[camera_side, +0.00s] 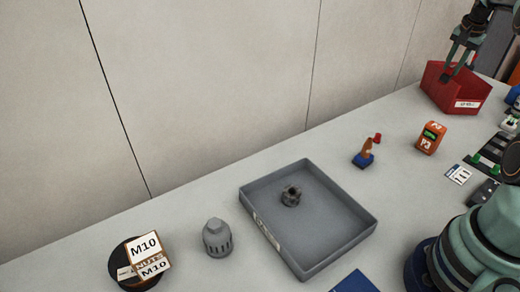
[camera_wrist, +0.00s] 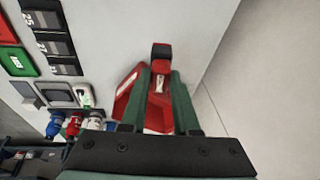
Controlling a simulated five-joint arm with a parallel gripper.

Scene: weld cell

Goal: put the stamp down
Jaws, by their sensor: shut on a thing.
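My gripper (camera_side: 448,72) is at the far right of the side view, at the red bin (camera_side: 462,92). In the wrist view my gripper (camera_wrist: 161,66) has its two green fingers closed together on a small dark block with a reddish face (camera_wrist: 160,50), which I take to be the stamp. The red bin (camera_wrist: 126,92) shows behind the fingers in the wrist view. Whether the block is inside the bin or above its wall, I cannot tell.
A grey tray (camera_side: 338,248) holds a dark part (camera_side: 291,195).

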